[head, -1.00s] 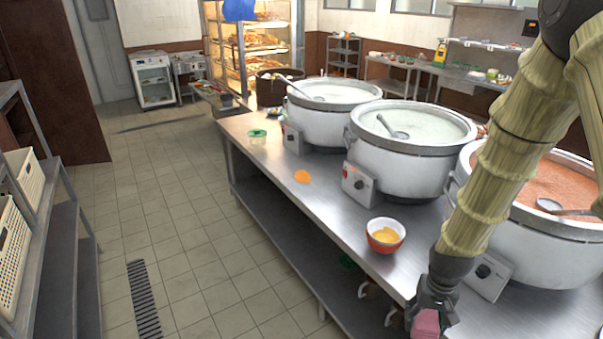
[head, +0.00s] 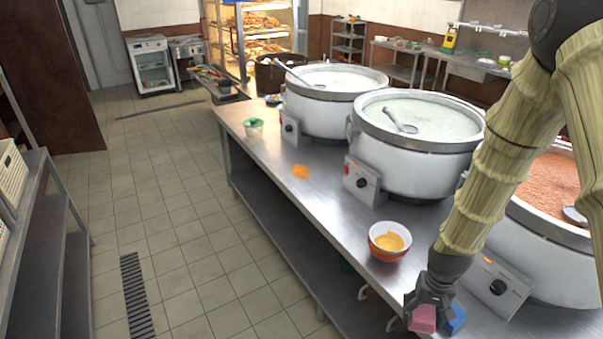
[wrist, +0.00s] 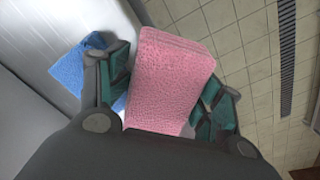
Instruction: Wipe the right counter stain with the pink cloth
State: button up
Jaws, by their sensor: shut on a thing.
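The pink cloth (head: 422,319) is a thick folded pad. My gripper (head: 432,306) is shut on it at the near front edge of the steel counter (head: 335,213). In the wrist view the pink cloth (wrist: 172,75) sits between the two fingers of my gripper (wrist: 163,92), over the counter edge. I cannot tell if the cloth touches the counter. An orange stain (head: 300,172) lies on the counter farther back and left of my gripper, apart from it. No other stain is clear to me.
A blue cloth (head: 456,319) lies on the counter beside my gripper. A red-and-white bowl (head: 389,241) with yellow contents stands between gripper and stain. Large stockpots (head: 412,155) line the counter's back. A green-lidded container (head: 253,128) stands beyond the stain. The floor aisle at left is clear.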

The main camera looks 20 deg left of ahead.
jog(key=shift+o, duration=1)
jog(key=shift+f, duration=0.65)
jog(key=shift+a+r, duration=0.1)
jog(key=shift+r, duration=0.1)
jog(key=shift+c, duration=0.2)
jog(key=shift+r+p, duration=0.95)
jog(key=shift+p, duration=0.1)
jog(key=c, duration=0.3)
jog(key=shift+w, duration=0.15)
